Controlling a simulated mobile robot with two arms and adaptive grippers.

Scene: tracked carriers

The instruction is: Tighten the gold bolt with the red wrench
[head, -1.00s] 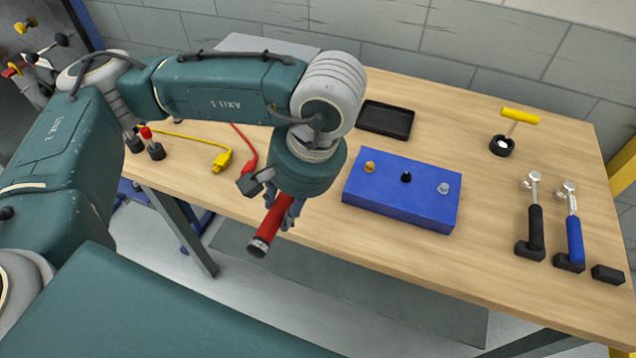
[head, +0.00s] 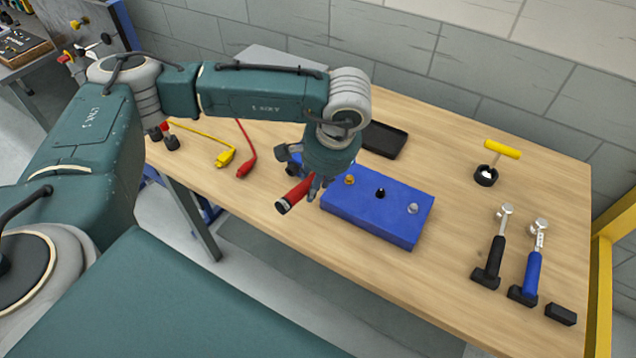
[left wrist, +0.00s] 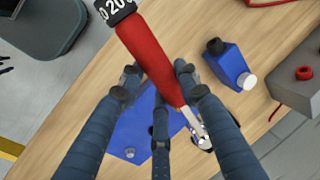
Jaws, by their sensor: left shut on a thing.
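My left gripper (head: 313,187) is shut on the red wrench (head: 292,196), beside the left end of the blue block (head: 372,222). The wrench handle slants down toward the front left. The gold bolt (head: 349,180) stands on the block's left end, close to the gripper. A black bolt (head: 381,193) and a silver bolt (head: 413,208) stand farther right. In the left wrist view, the fingers (left wrist: 158,82) surround the wrench handle (left wrist: 150,52), and its silver head (left wrist: 197,125) points down. The gold bolt cannot be made out there, so contact is unclear.
A black tray (head: 384,140) lies behind the block. A black-handled wrench (head: 489,262) and a blue-handled wrench (head: 531,276) lie to the right. A yellow-handled tool (head: 500,149) stands at back right. Yellow and red cables (head: 246,163) lie left.

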